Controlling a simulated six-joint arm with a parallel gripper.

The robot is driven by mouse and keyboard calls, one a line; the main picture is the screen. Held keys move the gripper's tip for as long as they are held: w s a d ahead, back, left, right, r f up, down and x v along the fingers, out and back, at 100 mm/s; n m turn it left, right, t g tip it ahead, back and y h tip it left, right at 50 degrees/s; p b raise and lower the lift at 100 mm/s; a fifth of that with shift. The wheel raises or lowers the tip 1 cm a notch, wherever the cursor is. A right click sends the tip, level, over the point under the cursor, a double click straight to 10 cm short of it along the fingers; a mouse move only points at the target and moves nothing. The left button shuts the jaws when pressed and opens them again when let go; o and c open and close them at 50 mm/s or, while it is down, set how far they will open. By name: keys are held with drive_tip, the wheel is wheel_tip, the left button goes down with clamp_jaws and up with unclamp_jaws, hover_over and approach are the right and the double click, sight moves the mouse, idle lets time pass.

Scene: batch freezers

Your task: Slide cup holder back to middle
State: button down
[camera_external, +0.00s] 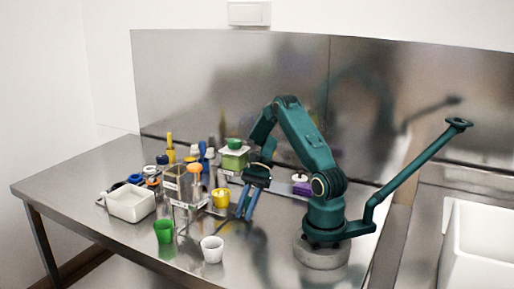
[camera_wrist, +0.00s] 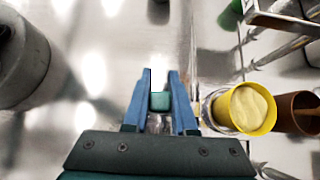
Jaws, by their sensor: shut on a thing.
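My gripper (camera_external: 243,214) points down at the table, just right of a yellow cup (camera_external: 221,198). In the wrist view its blue fingers (camera_wrist: 160,84) are shut on a small teal piece (camera_wrist: 160,101). I cannot tell whether this piece is part of the cup holder. The wrist view shows the yellow cup (camera_wrist: 246,109), with pale yellow contents, right of the fingers in a clear or metallic holder (camera_wrist: 207,108). A brown cup (camera_wrist: 298,112) stands beside it. How the holder and teal piece connect is not clear.
A stand (camera_external: 186,214) with tools is left of my gripper. A green cup (camera_external: 163,231) and a white cup (camera_external: 212,249) stand in front. A white bin (camera_external: 130,206) is at the left. A purple item (camera_external: 301,188) lies near my base. The table's front left is clear.

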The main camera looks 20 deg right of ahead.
drive_tip(key=c, duration=0.7)
unclamp_jaws()
drive_tip(key=v, duration=0.5)
drive_tip(key=shift+r, duration=0.1)
drive_tip(key=shift+r, duration=0.1)
